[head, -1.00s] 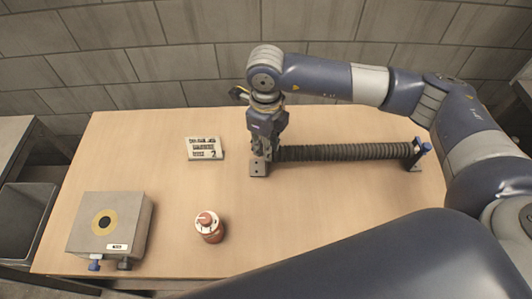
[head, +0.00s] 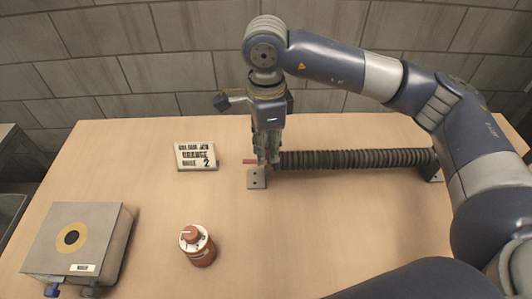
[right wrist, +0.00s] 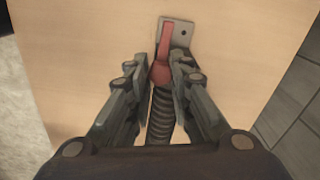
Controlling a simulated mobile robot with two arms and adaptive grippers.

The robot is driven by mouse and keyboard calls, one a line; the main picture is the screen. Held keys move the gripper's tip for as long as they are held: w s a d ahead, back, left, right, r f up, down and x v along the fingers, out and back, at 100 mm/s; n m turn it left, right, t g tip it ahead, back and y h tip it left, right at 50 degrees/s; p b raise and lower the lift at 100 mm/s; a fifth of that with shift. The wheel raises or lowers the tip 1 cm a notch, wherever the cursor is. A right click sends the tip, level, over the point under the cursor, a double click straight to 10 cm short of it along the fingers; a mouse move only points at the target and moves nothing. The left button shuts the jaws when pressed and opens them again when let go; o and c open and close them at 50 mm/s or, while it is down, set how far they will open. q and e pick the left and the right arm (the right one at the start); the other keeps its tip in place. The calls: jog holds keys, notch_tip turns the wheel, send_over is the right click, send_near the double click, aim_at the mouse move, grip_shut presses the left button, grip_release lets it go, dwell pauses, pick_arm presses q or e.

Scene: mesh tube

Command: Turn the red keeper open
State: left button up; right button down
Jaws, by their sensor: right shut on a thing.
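The red keeper (right wrist: 166,45) sits on a grey metal bracket (right wrist: 182,29) at the end of the dark ribbed tube (right wrist: 160,118). In the right wrist view its lever lies over the bracket plate, with its round hub between my fingers. In the head view only the red tip (head: 249,161) shows, pointing left above the bracket (head: 257,178). My right gripper (head: 263,153) points down at the tube's left end and is shut on the red keeper; the right wrist view shows its fingertips (right wrist: 160,72) on either side. My left gripper is out of view.
The ribbed tube (head: 350,159) runs right to another bracket (head: 435,171), partly behind my arm. A label plate (head: 196,156) lies left of the gripper. A red canister (head: 199,249) and a grey box (head: 72,240) stand nearer. The wooden tabletop (head: 330,215) in front is clear.

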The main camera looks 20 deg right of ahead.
jog(key=shift+r+n, duration=0.1)
jog(key=shift+n, duration=0.2)
jog(key=c, duration=1.4)
grip_release()
notch_tip(320, 180, up, 12)
